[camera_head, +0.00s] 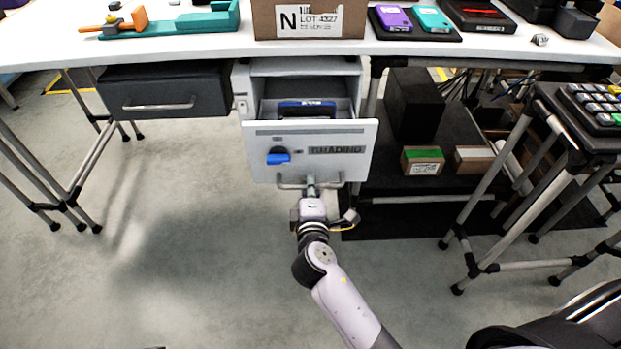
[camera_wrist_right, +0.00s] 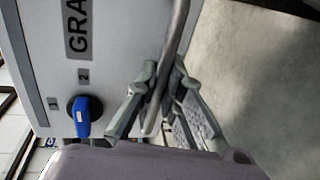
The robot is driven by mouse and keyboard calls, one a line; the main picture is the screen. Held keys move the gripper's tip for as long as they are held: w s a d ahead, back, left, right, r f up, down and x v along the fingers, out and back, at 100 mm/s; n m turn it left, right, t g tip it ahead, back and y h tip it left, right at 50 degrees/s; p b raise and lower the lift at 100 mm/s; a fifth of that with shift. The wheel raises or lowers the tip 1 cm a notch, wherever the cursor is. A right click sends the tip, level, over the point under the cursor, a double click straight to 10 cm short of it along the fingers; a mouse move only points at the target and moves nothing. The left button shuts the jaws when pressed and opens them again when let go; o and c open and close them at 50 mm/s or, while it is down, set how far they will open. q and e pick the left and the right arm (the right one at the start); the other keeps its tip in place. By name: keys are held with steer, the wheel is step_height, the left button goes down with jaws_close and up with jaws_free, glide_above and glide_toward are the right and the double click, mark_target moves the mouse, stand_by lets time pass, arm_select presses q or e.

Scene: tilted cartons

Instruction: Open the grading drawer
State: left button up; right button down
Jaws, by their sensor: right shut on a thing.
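The grading drawer (camera_head: 345,137) is a light grey drawer under the table, labelled GRADING, with its front pulled out from the cabinet (camera_head: 300,67). A blue rotary knob (camera_head: 279,156) is on its front; it also shows in the right wrist view (camera_wrist_right: 82,116). A blue-topped object (camera_head: 305,106) is inside the drawer. The bar handle (camera_head: 293,185) runs along the lower front. My right gripper (camera_head: 312,188) is shut on this handle; in the right wrist view the fingers (camera_wrist_right: 160,100) close around the bar (camera_wrist_right: 178,38). My left gripper is out of view.
A dark drawer (camera_head: 165,88) hangs shut to the left. A black shelf (camera_head: 385,178) with small cartons (camera_head: 422,160) stands right of the drawer. A metal stand (camera_head: 520,150) with a keypad-like tray (camera_head: 600,104) is at right. Floor in front is clear.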

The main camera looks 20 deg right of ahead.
steer(key=shift+s+a, duration=0.15)
steer(key=shift+s, duration=0.45)
steer(key=c, duration=1.7)
jaws_free()
steer(key=v, duration=1.2)
